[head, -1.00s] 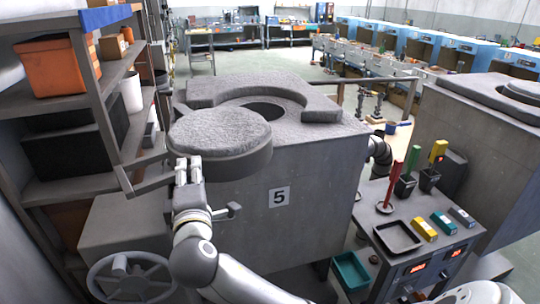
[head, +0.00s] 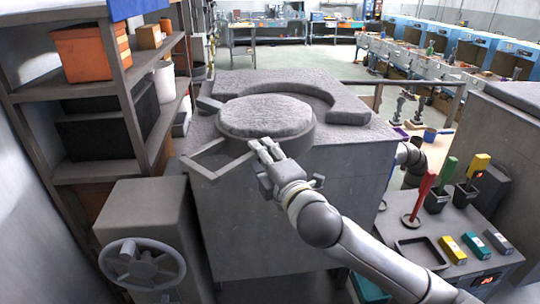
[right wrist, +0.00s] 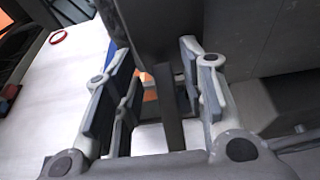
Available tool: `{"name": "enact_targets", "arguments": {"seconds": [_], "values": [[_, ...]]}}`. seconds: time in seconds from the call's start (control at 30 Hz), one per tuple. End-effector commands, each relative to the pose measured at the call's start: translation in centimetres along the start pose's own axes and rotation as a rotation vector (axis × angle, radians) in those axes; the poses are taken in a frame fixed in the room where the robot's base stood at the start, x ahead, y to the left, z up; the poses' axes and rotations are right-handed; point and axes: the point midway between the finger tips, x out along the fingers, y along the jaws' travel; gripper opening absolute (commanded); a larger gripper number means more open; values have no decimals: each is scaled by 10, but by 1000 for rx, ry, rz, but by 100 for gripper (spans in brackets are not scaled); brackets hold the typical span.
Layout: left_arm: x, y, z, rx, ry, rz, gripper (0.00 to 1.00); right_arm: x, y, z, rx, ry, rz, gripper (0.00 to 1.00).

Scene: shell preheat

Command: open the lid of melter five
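Melter five (head: 245,215) is a grey block in the middle of the head view; my right arm hides its number plate. Its round, rough-topped lid (head: 265,115) lies at the front of the top, by the C-shaped rim (head: 335,100). No dark opening shows; I cannot tell whether the lid fully covers it. A bar handle (head: 212,176) juts from the lid's front left. My right gripper (head: 265,148) is at the lid's front edge. In the right wrist view its fingers (right wrist: 158,95) are apart, with a dark bar (right wrist: 168,110) between them. My left gripper is out of view.
A shelf with bins (head: 90,52) stands at the left. A handwheel (head: 142,265) on a grey box is at front left. A control table with a black tray (head: 424,252) and colored blocks is at the right. Another melter (head: 490,120) stands behind it.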

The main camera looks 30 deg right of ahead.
Motion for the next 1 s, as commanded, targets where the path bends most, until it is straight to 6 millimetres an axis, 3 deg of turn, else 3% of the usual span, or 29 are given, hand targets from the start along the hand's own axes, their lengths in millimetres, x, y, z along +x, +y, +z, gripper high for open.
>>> {"name": "enact_targets", "arguments": {"seconds": [0.47, 1.0], "values": [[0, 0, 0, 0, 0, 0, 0, -1, 0, 3, -2, 5, -1, 38], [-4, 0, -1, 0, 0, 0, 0, -36, -1, -11, -1, 8, -3, 38]]}}
